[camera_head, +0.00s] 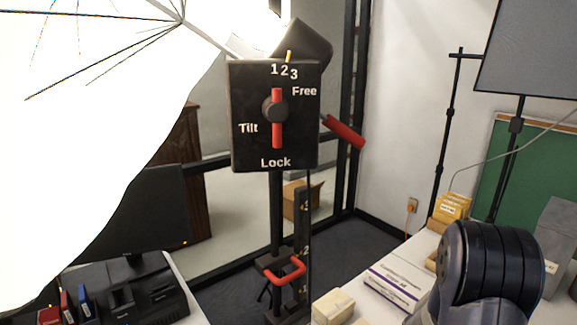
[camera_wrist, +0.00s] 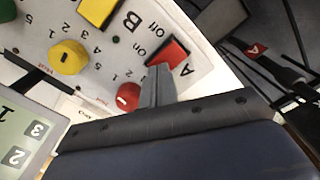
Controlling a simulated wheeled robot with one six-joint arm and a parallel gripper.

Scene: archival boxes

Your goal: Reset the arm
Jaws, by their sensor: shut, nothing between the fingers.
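My gripper (camera_wrist: 159,80) shows in the wrist view as a narrow grey pair of fingers, shut with nothing between them. It points toward a white control panel (camera_wrist: 93,61). A red knob (camera_wrist: 128,97) is just left of the fingers and a red switch (camera_wrist: 167,55) is just above them; I cannot tell whether the fingers touch either. In the head view, a dark rounded part of my arm (camera_head: 490,262) fills the lower right. The gripper itself is not visible there.
The panel also has a yellow knob (camera_wrist: 68,57) and a yellow switch (camera_wrist: 97,10). A screen (camera_wrist: 22,130) is at lower left. In the head view, a black dial box (camera_head: 245,150) stands at centre, a white umbrella (camera_head: 80,130) at left, and boxes (camera_head: 397,285) on a right-hand table.

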